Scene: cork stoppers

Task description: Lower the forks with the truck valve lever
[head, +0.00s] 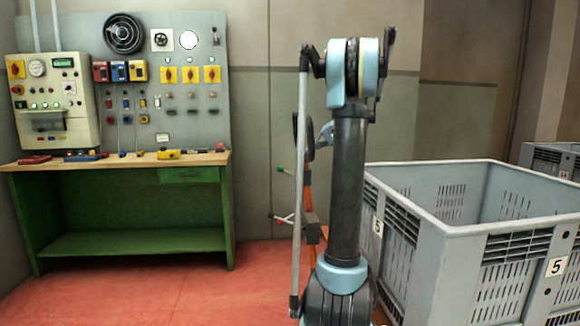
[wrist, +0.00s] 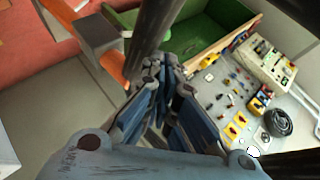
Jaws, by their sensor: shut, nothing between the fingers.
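The truck shows only in part in the head view, as an orange upright (head: 309,197) behind my arm. Its forks cannot be made out. A small green-tipped handle (head: 280,169) and a thin red-tipped rod (head: 281,218) stick out left of the upright; I cannot tell which is the valve lever. Orange truck parts also show at upper left in the wrist view (wrist: 112,68). My gripper (wrist: 166,72) is shut and empty there, apart from the orange parts. In the head view my arm hides most of the truck, and the gripper is not clearly seen.
A large grey crate (head: 455,226) marked 5 stands close on the right, with another crate (head: 548,161) behind. A green workbench (head: 130,240) with a control panel (head: 52,103) stands at left. Red floor (head: 150,290) is clear in front of the bench.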

